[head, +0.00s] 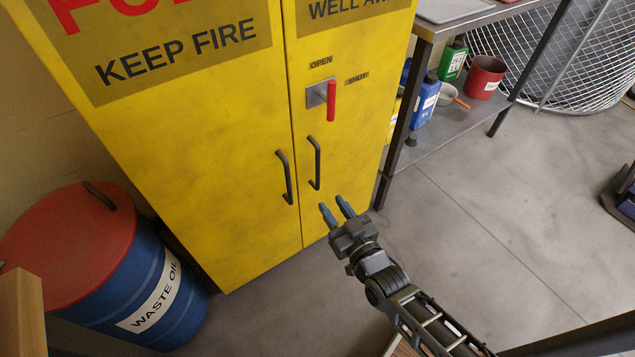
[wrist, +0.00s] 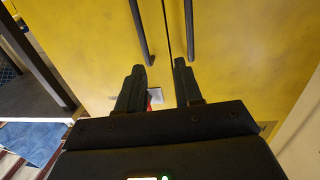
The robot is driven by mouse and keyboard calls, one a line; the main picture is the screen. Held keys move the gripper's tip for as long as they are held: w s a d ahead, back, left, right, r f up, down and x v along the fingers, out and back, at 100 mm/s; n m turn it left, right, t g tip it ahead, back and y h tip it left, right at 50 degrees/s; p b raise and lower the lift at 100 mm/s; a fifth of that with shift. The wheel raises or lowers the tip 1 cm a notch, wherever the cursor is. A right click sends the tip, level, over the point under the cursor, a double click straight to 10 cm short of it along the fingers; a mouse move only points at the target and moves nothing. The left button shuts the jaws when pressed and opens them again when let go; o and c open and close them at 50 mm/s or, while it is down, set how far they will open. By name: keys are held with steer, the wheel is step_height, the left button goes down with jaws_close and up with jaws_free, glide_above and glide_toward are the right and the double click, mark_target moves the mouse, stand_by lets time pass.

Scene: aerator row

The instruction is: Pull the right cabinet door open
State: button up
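The yellow cabinet's right door (head: 365,130) is closed against the left door (head: 215,130); a narrow dark seam runs between them. The right door's dark bar handle (head: 315,163) stands upright just right of the seam. Above it, a red lever (head: 331,101) hangs upright beside a grey plate, near OPEN and SHUT labels. My gripper (head: 334,208) is open and empty, in front of the right door and below its handle in the head view. In the wrist view, which looks turned over, the right handle (wrist: 141,30) lies just beyond the fingertips (wrist: 159,65), apart from them.
The left door's handle (head: 285,177) is close by. A blue waste-oil drum (head: 150,290) stands left of the cabinet. A metal table (head: 450,20) with containers on its lower shelf stands to the right. The floor at right (head: 490,240) is mostly clear.

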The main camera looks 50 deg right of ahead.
steer(key=h+b, duration=0.1)
steer(key=b, duration=0.1)
glide_toward(319, 172)
steer(key=w, duration=0.3)
steer(key=shift+m, duration=0.4)
steer(key=x, duration=0.5)
steer(key=d+x, duration=0.1)
steer(key=x, duration=0.2)
steer(key=shift+s, duration=0.3)
jaws_close()
